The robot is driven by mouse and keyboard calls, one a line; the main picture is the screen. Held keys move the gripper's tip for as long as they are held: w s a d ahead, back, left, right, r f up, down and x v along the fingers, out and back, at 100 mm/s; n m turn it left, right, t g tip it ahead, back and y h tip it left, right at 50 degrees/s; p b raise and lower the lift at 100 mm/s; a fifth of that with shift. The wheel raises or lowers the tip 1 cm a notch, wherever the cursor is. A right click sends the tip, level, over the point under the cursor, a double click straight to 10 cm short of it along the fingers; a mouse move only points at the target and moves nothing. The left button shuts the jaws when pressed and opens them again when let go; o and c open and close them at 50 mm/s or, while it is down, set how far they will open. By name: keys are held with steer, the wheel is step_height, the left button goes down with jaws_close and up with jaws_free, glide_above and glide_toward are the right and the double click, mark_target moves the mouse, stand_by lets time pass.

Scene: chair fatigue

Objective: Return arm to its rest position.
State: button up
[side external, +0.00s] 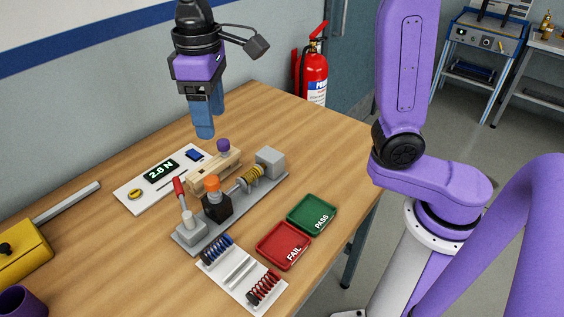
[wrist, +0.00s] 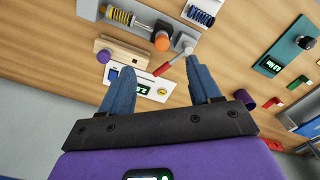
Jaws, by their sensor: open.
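My gripper (side external: 207,118) hangs in the air above the table, pointing down, over the back part of the work area in the side external view. Its two blue fingers are apart with nothing between them; in the wrist view the open gap (wrist: 161,85) shows too. Below it is a grey test fixture (side external: 188,243) with a gold spring (side external: 250,178), an orange knob (side external: 212,184) and a red-handled lever (side external: 180,191). A wooden block (side external: 206,178) with a purple knob (side external: 223,145) lies beside the fixture. My fingers look clear of all of these.
A white panel with a display (side external: 160,171) reading 2.8 N lies behind the fixture. A green PASS tray (side external: 305,205) and a red FAIL tray (side external: 270,240) are empty. A spring rack (side external: 225,283) holds blue and red springs. A fire extinguisher (side external: 313,75) hangs by the wall.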

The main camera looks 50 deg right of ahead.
steer(key=s+d+f+n, duration=0.3)
steer(key=s+d+f, duration=0.2)
steer(key=s+d, duration=0.3)
steer(key=s+d+f+n, duration=0.2)
steer(key=s+d+f, duration=0.3)
steer(key=s+d, duration=0.4)
steer(key=s, duration=0.5)
steer(key=shift+f+n, duration=0.25)
steer(key=shift+n, duration=0.15)
steer(key=shift+w+d, duration=0.1)
stand_by(0.4)
